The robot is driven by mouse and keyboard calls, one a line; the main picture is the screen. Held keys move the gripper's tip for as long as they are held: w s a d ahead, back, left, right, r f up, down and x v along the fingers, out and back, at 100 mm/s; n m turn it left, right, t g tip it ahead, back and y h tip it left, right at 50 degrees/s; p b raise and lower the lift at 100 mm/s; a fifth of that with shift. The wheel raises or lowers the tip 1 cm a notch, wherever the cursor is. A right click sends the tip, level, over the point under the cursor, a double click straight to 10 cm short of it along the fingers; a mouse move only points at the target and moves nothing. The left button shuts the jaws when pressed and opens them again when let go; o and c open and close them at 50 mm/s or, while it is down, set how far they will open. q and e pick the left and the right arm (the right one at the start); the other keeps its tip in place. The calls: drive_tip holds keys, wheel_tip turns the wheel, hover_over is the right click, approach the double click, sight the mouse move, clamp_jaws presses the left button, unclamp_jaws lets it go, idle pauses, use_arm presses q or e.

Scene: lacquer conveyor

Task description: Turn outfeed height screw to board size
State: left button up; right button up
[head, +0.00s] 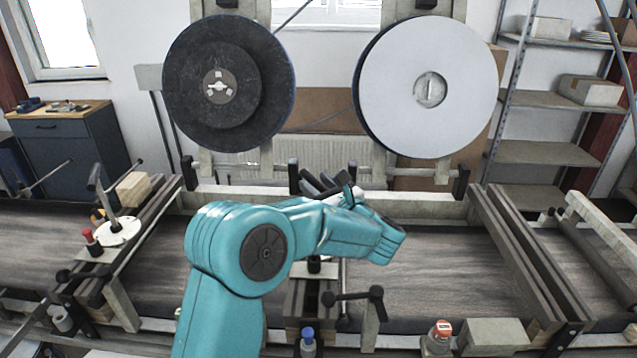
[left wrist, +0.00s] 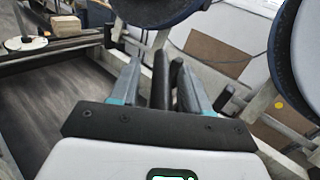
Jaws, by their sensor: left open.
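My left gripper (head: 322,182) is over the middle of the machine, its dark fingers pointing away from me. In the left wrist view its two fingers (left wrist: 160,85) are apart, with dark upright bars showing between or behind them; I cannot tell which. A dark crank handle (head: 97,180) stands on a white round dial (head: 118,232) at the left. The dial also shows in the left wrist view (left wrist: 26,43), well apart from the gripper. A second dark crank (head: 355,297) is at the front middle, below my arm. No label shows which is the outfeed height screw. My right gripper is not seen.
Two large round wheels, one black (head: 228,85) and one white (head: 428,88), hang behind the gripper. Dark rails (head: 530,260) cross at the right. A red knob (head: 88,235) and a wooden block (head: 133,188) are near the dial. The grey wood-grain surface (head: 440,275) right of my arm is clear.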

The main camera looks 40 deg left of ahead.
use_arm(q)
drive_tip(key=shift+w+a+f, duration=0.1)
drive_tip(key=shift+w, duration=0.05)
clamp_jaws()
drive_tip(key=shift+f+m+t+b, duration=0.1)
drive_tip(key=shift+m+t+b, duration=0.3)
drive_tip(key=shift+t+b, duration=0.4)
drive_tip(key=shift+h, duration=0.3)
drive_tip(key=shift+r, duration=0.2)
unclamp_jaws()
